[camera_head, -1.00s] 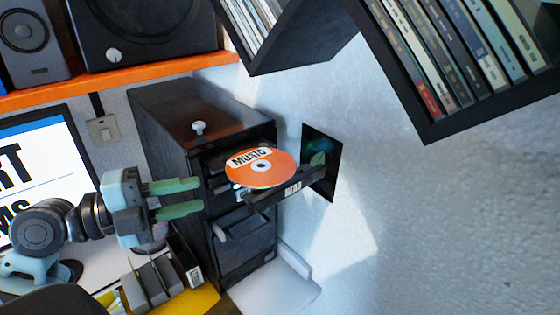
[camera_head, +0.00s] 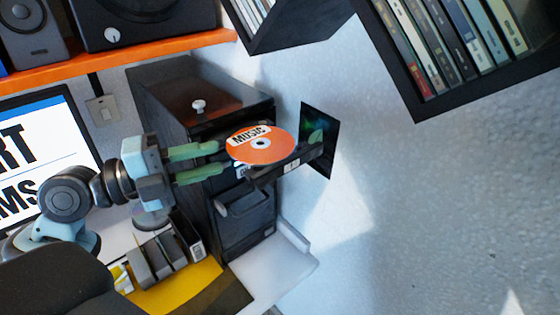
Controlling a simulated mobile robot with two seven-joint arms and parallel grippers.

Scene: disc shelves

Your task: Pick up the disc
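The orange disc (camera_head: 272,152), with a white "MUSIC" label, lies flat on a dark tray (camera_head: 303,160) that sticks out of a black tower unit (camera_head: 172,100). My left gripper (camera_head: 222,161) comes in from the left with its two green fingers apart. The fingertips are close to the disc's left edge; I cannot tell whether they touch it. The gripper holds nothing that I can see. My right gripper is not in view.
A dark panel (camera_head: 319,139) stands just behind the tray's right end. A lower drawer (camera_head: 244,200) juts out below. Shelves of cases (camera_head: 425,108) hang at the upper right. An orange shelf (camera_head: 150,53) with speakers is at the upper left. A monitor (camera_head: 50,140) stands left.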

